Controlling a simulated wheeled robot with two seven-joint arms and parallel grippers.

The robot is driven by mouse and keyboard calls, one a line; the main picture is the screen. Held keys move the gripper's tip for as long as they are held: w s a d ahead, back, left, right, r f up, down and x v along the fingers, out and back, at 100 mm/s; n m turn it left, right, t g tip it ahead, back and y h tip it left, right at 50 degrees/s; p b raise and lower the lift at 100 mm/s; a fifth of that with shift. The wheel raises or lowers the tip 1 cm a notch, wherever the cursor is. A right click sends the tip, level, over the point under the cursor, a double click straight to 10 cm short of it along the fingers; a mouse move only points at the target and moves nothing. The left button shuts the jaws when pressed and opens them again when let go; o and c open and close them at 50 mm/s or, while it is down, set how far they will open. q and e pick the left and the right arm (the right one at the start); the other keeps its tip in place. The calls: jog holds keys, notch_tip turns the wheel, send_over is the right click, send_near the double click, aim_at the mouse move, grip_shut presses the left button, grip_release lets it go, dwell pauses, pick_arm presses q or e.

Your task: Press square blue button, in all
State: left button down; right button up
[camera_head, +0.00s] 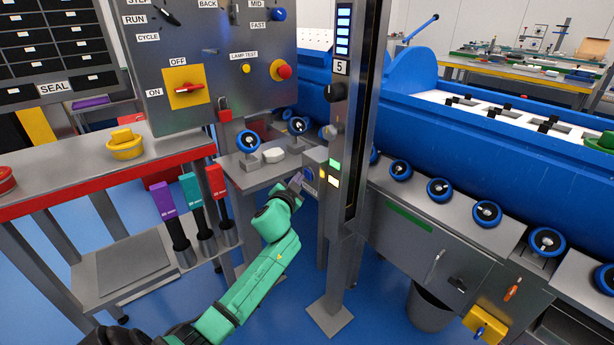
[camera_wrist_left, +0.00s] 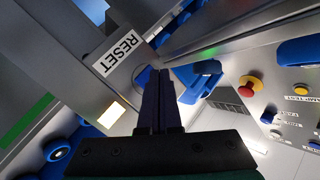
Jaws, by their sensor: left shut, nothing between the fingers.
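My left gripper (camera_head: 298,178) is at the left side of the grey post (camera_head: 342,215), beside a small grey box on it. A small blue patch (camera_head: 309,173) on this box shows right at the fingertips; it may be the square blue button, but its shape is mostly hidden. In the left wrist view the dark fingers (camera_wrist_left: 153,76) are closed together and empty, pointing at the post near a RESET label (camera_wrist_left: 118,50). My right gripper is out of view.
A lit white button (camera_head: 334,182) and a green one (camera_head: 335,164) sit on the post close by. A grey control panel (camera_head: 220,50) hangs at the upper left. Blue-rimmed rollers (camera_head: 439,189) line the blue machine at the right. The red-edged bench (camera_head: 110,185) is at the left.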

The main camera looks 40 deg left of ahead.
pick_arm(q)
jog(key=shift+w+d, duration=0.1)
jog(key=shift+w, duration=0.1)
jog(key=shift+w+d, duration=0.1)
jog(key=shift+w, duration=0.3)
dwell(0.6)
jog(key=shift+s+a, duration=0.25)
jog(key=shift+s, duration=0.55)
jog(key=s+p, duration=0.1)
jog(key=s, duration=0.1)
jog(key=s+a+p, duration=0.1)
jog(key=s, duration=0.1)
jog(key=shift+s+a+p, duration=0.2)
jog(key=shift+s+p, duration=0.15)
jog(key=shift+s, duration=0.05)
